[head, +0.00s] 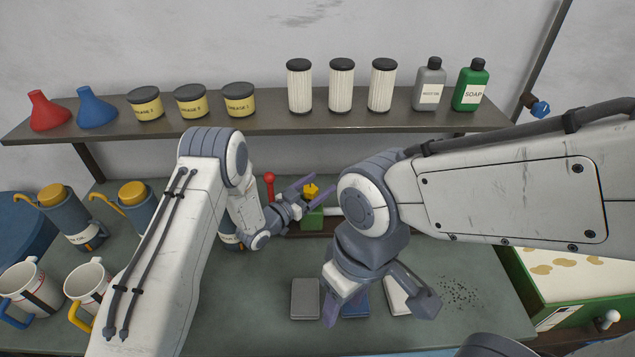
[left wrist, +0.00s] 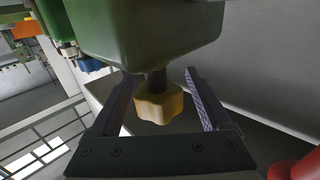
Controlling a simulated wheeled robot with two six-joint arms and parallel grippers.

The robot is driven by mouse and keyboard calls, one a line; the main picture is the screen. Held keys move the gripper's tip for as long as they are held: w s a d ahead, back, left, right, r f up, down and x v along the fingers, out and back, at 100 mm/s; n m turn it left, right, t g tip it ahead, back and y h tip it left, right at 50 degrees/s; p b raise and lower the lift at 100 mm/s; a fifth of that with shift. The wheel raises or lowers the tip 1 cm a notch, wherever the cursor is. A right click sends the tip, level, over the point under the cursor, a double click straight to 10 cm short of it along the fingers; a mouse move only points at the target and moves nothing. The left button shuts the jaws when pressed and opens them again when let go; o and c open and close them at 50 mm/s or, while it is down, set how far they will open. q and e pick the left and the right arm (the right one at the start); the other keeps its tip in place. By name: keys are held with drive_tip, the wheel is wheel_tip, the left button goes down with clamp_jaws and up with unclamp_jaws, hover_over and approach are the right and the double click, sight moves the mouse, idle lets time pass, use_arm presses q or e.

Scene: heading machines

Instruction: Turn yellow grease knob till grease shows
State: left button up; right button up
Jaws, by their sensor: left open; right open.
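The yellow grease knob (head: 310,191) is small and lobed, at the middle of the bench. In the left wrist view the knob (left wrist: 160,105) sits on a short dark stem coming out of a green housing (left wrist: 145,30). My left gripper (head: 312,190) is open, with one finger on each side of the knob; a gap shows on both sides. No grease is visible, and part of the housing is out of the wrist picture. My right gripper (head: 378,307) is open and empty, low over the front of the bench.
A red-topped lever (head: 269,180) stands left of the knob. Grey (head: 305,298) and blue (head: 355,303) pads lie below my right gripper. Oil cans (head: 75,215) and mugs (head: 30,283) stand at left. A shelf (head: 270,124) with funnels, tins, filters and bottles runs above.

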use_arm(q)
clamp_jaws()
drive_tip(key=shift+f, duration=0.1)
